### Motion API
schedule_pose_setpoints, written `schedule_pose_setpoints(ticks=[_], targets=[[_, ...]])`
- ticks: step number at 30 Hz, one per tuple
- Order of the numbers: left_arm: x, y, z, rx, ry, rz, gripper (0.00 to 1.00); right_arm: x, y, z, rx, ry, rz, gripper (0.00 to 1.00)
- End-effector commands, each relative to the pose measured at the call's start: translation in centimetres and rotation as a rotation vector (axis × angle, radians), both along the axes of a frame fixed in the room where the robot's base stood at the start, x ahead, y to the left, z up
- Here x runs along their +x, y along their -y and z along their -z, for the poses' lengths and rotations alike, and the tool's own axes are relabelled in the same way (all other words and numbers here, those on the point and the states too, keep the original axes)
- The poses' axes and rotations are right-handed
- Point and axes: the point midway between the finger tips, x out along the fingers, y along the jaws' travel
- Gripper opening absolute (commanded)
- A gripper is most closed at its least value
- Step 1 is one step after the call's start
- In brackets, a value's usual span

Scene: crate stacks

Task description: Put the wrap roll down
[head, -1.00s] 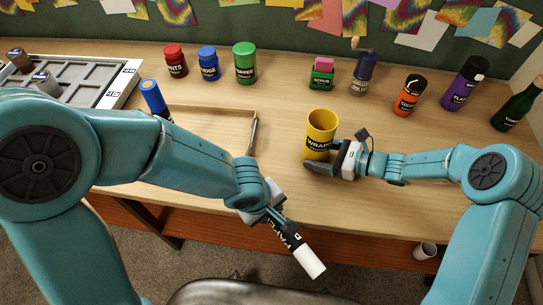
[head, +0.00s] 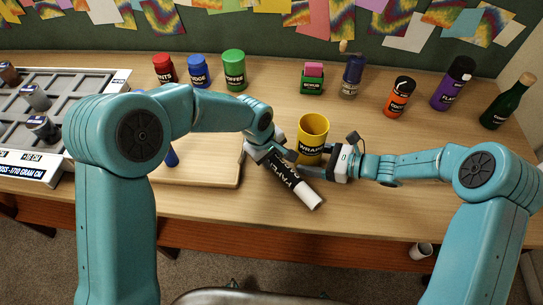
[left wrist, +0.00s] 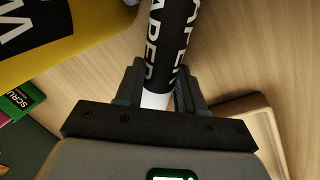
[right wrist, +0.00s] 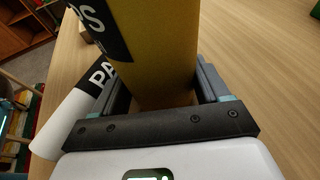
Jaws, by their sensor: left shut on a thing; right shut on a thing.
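The wrap roll (head: 307,194) is a white tube with a black label reading "PAPER". My left gripper (head: 272,156) is shut around it and holds it tilted in front of the yellow cup. The roll also shows between the fingers in the left wrist view (left wrist: 168,45). My right gripper (head: 328,162) is shut on the yellow cup (head: 313,130), labelled "WRAPS", which is upright with an open top. The cup fills the right wrist view (right wrist: 155,55), with the roll (right wrist: 62,122) beside it. I cannot tell whether the roll touches cup or table.
A wooden board (head: 215,176) lies left of the roll. A grey compartment tray (head: 70,95) is at far left. Several jars and bottles line the back, including a green jar (head: 233,70) and an orange jar (head: 399,98).

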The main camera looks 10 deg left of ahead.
Motion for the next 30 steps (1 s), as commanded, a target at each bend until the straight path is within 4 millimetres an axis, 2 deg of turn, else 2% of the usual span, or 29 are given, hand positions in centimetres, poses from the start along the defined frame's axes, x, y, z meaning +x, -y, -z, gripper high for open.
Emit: schedule_pose_setpoints(ticks=[11,12,13,14,23,26,30], targets=[[0.0,0.0,0.6,-0.001,0.003,-0.001,0.00,0.0,0.0,0.1,-0.002,-0.001,0.001,0.58],[0.0,0.0,0.6,-0.001,0.003,-0.001,0.51,0.0,0.0,0.1,-0.002,-0.001,0.001,0.58],[0.0,0.0,0.5,-0.001,0.003,-0.001,0.61,0.0,0.0,0.1,-0.002,-0.001,0.001,0.58],[0.0,0.0,0.5,-0.001,0.003,-0.001,0.64,0.0,0.0,0.1,-0.002,-0.001,0.001,0.58],[0.0,0.0,0.0,-0.002,0.004,-0.001,0.64,0.0,0.0,0.1,-0.002,-0.001,0.001,0.58],[-0.2,-0.3,-1.4,-0.001,0.007,-0.001,0.64,0.0,0.0,0.1,-0.002,-0.001,0.001,0.58],[-0.8,-0.9,-4.5,-0.002,0.008,-0.002,0.64,0.0,0.0,0.1,-0.002,-0.001,0.001,0.58]])
